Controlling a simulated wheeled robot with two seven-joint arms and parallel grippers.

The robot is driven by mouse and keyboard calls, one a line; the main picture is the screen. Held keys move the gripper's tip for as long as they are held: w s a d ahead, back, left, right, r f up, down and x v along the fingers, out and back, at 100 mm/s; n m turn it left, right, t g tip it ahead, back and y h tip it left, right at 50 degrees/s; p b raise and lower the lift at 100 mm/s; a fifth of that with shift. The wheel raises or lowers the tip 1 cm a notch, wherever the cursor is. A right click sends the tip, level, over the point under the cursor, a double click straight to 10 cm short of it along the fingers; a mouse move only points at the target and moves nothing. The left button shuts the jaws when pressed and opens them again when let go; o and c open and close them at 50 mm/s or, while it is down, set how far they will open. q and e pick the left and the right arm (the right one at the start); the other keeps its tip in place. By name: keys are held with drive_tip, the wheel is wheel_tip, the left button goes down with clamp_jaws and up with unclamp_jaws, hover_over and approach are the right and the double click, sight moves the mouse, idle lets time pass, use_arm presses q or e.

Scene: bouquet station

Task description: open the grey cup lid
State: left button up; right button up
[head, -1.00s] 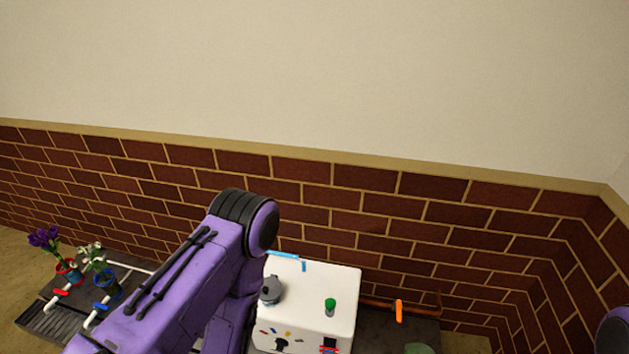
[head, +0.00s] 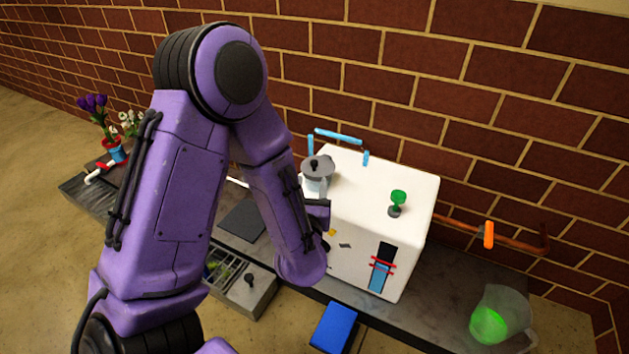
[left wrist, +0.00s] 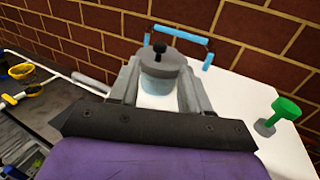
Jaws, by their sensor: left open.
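The grey cup lid (head: 318,165) is a flat disc with a black knob. It sits on a grey cup (head: 314,187) at the left edge of the white box's top. The lid (left wrist: 165,66) also shows in the left wrist view, on the cup (left wrist: 158,86). My left gripper (left wrist: 161,78) is open, its two grey fingers to either side of the cup in that view; contact cannot be told. In the head view the left gripper (head: 317,208) is partly hidden by my purple arm, just in front of the cup. My right gripper is out of view.
The white box (head: 365,195) carries a blue handle bar (head: 338,136) behind the cup and a green knob (head: 398,198) at right. A jug with green contents (head: 492,322) stands right. Purple flowers (head: 93,104) are at far left. A brick wall (head: 480,110) closes the back.

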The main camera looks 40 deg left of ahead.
sight(314, 166)
use_arm(q)
drive_tip(key=b+x, duration=0.2)
drive_tip(key=x, duration=0.8)
drive_tip(key=shift+a, duration=0.1)
drive_tip(key=shift+w+a+r, duration=0.1)
drive_tip(key=shift+w+a, duration=0.05)
drive_tip(key=shift+w, duration=0.05)
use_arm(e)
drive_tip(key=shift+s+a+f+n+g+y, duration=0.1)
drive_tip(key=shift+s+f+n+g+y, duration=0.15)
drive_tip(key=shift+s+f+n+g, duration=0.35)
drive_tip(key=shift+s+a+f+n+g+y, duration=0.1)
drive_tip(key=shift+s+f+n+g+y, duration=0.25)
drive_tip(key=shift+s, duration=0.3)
use_arm(q)
clamp_jaws()
